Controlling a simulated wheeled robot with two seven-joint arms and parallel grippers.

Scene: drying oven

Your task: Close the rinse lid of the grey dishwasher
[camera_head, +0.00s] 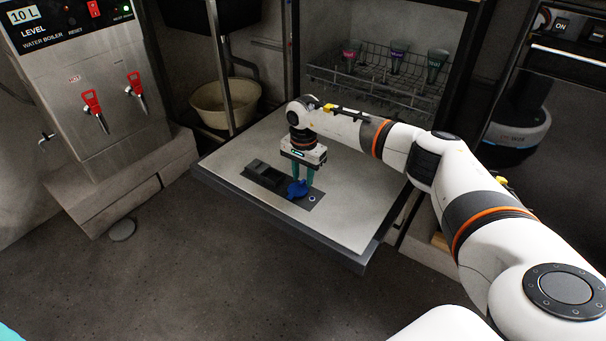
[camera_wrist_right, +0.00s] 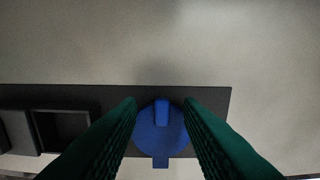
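The grey dishwasher's door (camera_head: 350,215) is folded down flat, its inner face up. A dark dispenser panel (camera_head: 265,172) is set in it. The round blue rinse lid (camera_head: 297,188) is on the panel's right part; it also shows in the wrist view (camera_wrist_right: 161,130) with a raised ridge and a small tab. Whether it lies flat or tilted is unclear. My right gripper (camera_head: 303,180) points down over the lid. Its green fingers (camera_wrist_right: 161,103) are apart on either side of the ridge, with gaps visible. A teal bit at the head view's bottom left corner may be my left gripper.
The dishwasher rack (camera_head: 370,82) behind the door holds several coloured cups. A steel water boiler (camera_head: 90,90) stands at left, and a beige bowl (camera_head: 225,103) sits on a low shelf. The floor (camera_head: 200,270) before the door is clear.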

